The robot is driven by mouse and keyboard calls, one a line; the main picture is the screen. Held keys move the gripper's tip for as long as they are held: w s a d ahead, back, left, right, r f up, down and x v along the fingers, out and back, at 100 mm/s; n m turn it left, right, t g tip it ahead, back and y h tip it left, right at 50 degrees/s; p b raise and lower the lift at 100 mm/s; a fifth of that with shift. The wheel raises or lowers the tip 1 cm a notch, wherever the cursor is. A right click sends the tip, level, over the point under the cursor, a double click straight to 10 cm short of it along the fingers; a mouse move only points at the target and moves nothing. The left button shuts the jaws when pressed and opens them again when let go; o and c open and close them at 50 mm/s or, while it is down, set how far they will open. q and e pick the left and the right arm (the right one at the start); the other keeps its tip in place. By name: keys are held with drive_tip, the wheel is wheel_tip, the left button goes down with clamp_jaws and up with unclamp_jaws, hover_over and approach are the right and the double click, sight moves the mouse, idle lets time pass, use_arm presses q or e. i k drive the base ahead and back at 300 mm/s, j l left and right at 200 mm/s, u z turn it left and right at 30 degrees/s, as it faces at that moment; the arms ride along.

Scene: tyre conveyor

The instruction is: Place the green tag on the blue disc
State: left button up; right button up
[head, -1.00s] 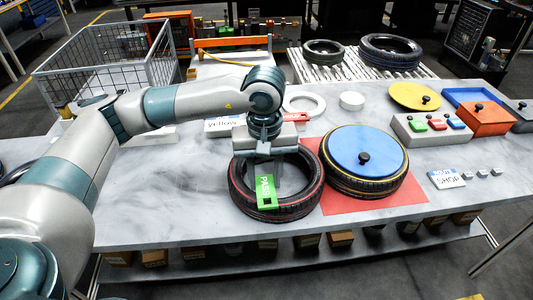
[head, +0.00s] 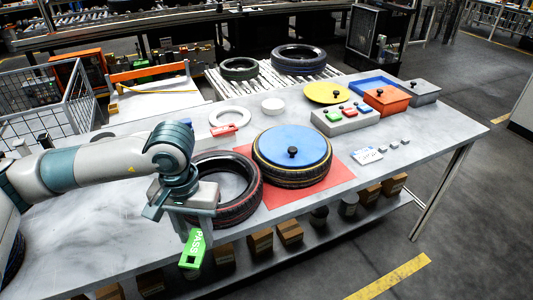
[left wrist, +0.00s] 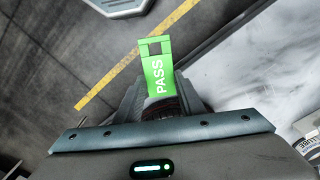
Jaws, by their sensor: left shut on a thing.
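My left gripper (head: 194,226) is shut on the green tag (head: 193,250), which reads PASS and hangs below the fingers. In the head view the tag shows by the table's front edge. In the left wrist view the tag (left wrist: 157,72) sticks out past the fingers (left wrist: 158,103), with floor behind it. The blue disc (head: 285,142) has a black knob and lies flat on a yellow-striped tyre (head: 290,178). The disc is up and to the right of my left gripper, apart from it. My right gripper is not in view.
A red-striped tyre (head: 247,200) lies between my gripper and the disc. The yellow-striped tyre stands on a red mat (head: 335,176). A grey button box (head: 345,121), a yellow disc (head: 325,93) and an orange box (head: 388,101) are farther right.

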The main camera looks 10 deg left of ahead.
sight(293, 141)
drive_tip(key=i+j, duration=0.1)
drive_tip(key=j, duration=0.65)
drive_tip(key=i+j+z, duration=0.1)
drive_tip(key=j, duration=0.7)
drive_tip(key=z, duration=1.55)
